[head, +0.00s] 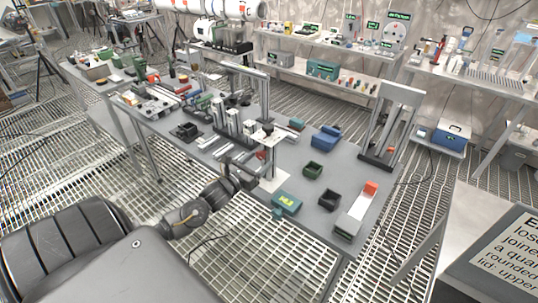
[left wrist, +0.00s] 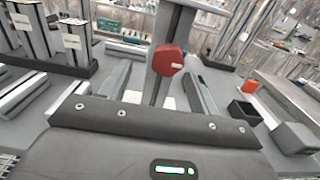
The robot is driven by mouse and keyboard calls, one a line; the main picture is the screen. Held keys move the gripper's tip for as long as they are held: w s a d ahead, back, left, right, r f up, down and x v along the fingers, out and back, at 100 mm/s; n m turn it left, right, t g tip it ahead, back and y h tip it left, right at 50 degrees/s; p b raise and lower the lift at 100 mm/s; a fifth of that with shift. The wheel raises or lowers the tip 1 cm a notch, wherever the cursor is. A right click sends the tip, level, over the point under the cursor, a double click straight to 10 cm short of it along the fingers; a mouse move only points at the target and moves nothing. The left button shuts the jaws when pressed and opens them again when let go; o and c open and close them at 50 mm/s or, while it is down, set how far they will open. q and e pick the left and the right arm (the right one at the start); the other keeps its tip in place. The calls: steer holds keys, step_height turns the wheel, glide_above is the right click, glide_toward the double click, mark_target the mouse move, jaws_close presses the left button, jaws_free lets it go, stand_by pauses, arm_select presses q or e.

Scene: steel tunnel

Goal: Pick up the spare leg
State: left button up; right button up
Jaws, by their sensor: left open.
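No label I can read says which piece is the spare leg. An upright grey post (left wrist: 158,88) with a red many-sided knob (left wrist: 168,60) stands between the fingers of my left gripper (left wrist: 157,80) in the left wrist view. The gripper is open, and I cannot tell whether it touches the post. In the head view my left gripper (head: 250,178) is beside this post (head: 270,158) at the table's near edge. Labelled upright metal legs (head: 219,112) stand in a dark rack to its left; they also show in the left wrist view (left wrist: 76,42). My right gripper is not in view.
Metal profiles (head: 240,162) lie beside the rack. A tall metal frame (head: 392,120) stands at the table's right end. Bare tabletop (head: 350,168) lies between.

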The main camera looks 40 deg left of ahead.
mark_target(269, 150)
arm_select(q)
steer(key=shift+w+d+f+p, duration=0.1)
steer(key=shift+w+p, duration=0.9)
steer(key=shift+w, duration=1.85)
steer(key=shift+c, duration=0.4)
steer(key=c, duration=1.2)
jaws_close()
steer(key=shift+r, duration=0.75)
steer(key=s+d+r+b, duration=0.3)
steer(key=s+d+r, duration=0.1)
steer(key=s+r, duration=0.7)
steer(key=shift+s+d+r+b, duration=0.2)
steer(key=shift+s+r+b, duration=0.15)
steer(key=shift+s, duration=0.85)
